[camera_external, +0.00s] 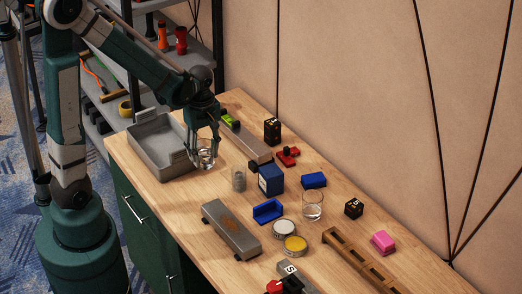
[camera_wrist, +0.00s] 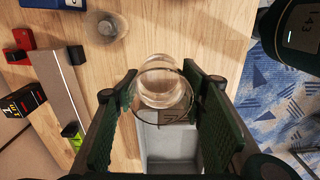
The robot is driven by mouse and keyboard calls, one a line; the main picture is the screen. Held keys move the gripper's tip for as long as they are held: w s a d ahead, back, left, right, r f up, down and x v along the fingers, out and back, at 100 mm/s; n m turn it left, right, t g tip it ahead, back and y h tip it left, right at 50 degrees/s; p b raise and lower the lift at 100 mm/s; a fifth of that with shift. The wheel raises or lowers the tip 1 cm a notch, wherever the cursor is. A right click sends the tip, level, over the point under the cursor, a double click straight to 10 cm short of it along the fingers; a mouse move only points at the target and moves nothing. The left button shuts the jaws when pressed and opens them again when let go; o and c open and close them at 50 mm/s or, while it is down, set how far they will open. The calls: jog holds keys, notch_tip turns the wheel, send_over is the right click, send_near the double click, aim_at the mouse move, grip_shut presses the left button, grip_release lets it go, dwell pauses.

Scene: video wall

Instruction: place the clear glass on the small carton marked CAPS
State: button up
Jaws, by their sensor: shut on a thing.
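My gripper (camera_external: 204,138) is shut on a clear glass (camera_external: 206,156), held beside the right wall of the grey tray. In the wrist view the glass (camera_wrist: 163,88) sits between the two green finger pads. A small dark carton (camera_external: 272,131) stands upright at the back of the table. It shows in the wrist view (camera_wrist: 22,101) at the left, with print too small to read. A small black box (camera_external: 354,208) with pale marks lies farther right. I cannot read CAPS on either. Another clear glass (camera_external: 312,205) stands on the table.
A grey tray (camera_external: 150,170) lies left of my gripper. A blue box (camera_external: 271,180), a translucent cup (camera_external: 239,180), a long grey block (camera_external: 231,229) and two round tins (camera_external: 294,244) crowd the middle. A red item (camera_external: 288,155) lies near the dark carton.

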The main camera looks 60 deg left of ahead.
jog(key=w+d+r+p, duration=0.3)
jog(key=w+d+r, duration=0.1)
jog(key=w+d, duration=0.3)
jog(key=w+d+r+p, duration=0.3)
jog(key=w+d+r, duration=0.2)
jog(key=w, duration=0.5)
jog(key=shift+w+d+p, duration=0.35)
jog(key=shift+d, duration=0.6)
send_over(271, 170)
jog(key=shift+f, duration=2.85)
jog(key=shift+f, duration=0.15)
jog(key=shift+f, duration=1.95)
jog(key=shift+f+b, duration=0.15)
jog(key=shift+b, duration=0.3)
